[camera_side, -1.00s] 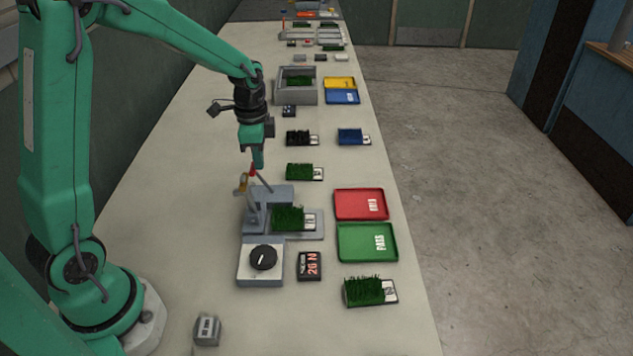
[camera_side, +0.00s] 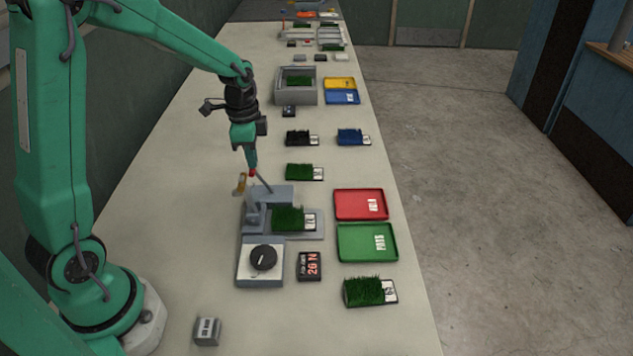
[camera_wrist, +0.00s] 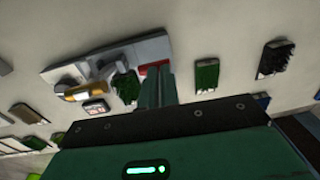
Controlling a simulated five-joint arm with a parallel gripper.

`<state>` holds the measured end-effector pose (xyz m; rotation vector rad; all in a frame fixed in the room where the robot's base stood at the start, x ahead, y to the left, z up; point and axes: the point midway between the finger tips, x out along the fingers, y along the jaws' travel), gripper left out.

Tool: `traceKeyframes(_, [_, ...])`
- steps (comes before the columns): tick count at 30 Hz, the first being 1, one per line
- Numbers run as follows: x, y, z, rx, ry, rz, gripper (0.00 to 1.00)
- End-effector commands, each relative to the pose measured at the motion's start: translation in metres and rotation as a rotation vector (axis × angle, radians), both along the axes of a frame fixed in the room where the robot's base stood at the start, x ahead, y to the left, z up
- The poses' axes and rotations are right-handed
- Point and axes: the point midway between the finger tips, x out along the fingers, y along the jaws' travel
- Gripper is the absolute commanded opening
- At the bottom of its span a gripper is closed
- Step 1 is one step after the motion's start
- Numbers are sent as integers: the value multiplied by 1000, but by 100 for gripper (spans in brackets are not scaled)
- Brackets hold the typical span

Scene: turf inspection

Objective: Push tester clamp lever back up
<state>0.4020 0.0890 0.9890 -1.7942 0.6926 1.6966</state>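The grey tester (camera_side: 252,222) stands on the bench with a green turf sample (camera_side: 288,217) on its plate. Its clamp lever (camera_side: 262,182) is a thin grey rod, tilted, with a red tip at its upper end. My gripper (camera_side: 252,163) is just above the red tip and seems to touch it; exact contact is hard to tell. In the wrist view the fingers of my gripper (camera_wrist: 155,83) lie side by side, shut, with red beside their tips. The tester also shows there (camera_wrist: 120,57). A brass part (camera_side: 240,184) sits left of the lever.
A dial box (camera_side: 247,272) and a dark display (camera_side: 309,266) stand in front of the tester. A red tray (camera_side: 346,204) and a green tray (camera_side: 352,243) lie to its right. Another turf sample (camera_side: 299,171) lies behind. Bare bench lies left of the tester.

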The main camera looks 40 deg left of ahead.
Motion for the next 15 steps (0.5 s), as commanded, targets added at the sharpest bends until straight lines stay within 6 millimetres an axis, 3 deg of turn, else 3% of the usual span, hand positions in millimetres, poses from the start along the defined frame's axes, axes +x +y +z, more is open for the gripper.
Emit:
traceKeyframes(1, [-13,0,-14,-10,47,8,0])
traceKeyframes(15, [0,-12,-20,-8,34,2,0])
